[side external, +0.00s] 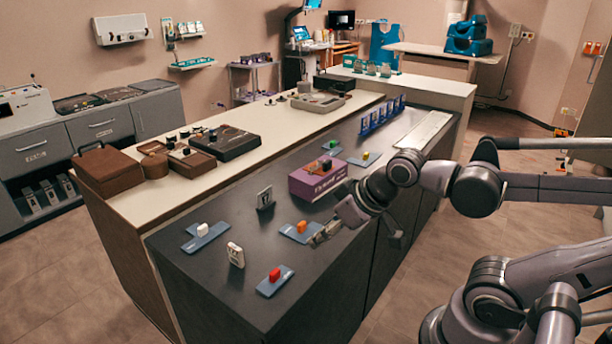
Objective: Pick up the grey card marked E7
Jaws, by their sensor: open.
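A small dark grey card (265,198) stands upright on the dark counter top, with a pale mark on its face that is too small to read. A whitish upright piece (235,254) stands nearer the front; its marking is also unreadable. I cannot tell for sure which carries E7. My gripper (335,222) is open, low over the right side of the counter. It is to the right of the dark grey card and apart from it, close to a blue plate with an orange piece (301,227). Nothing shows between its fingers.
Blue plates carry a white piece (202,229), a red piece (275,274), a green piece (326,163) and a yellow piece (365,156). A purple box (318,180) stands behind my gripper. Several blue upright holders (382,114) line the far right.

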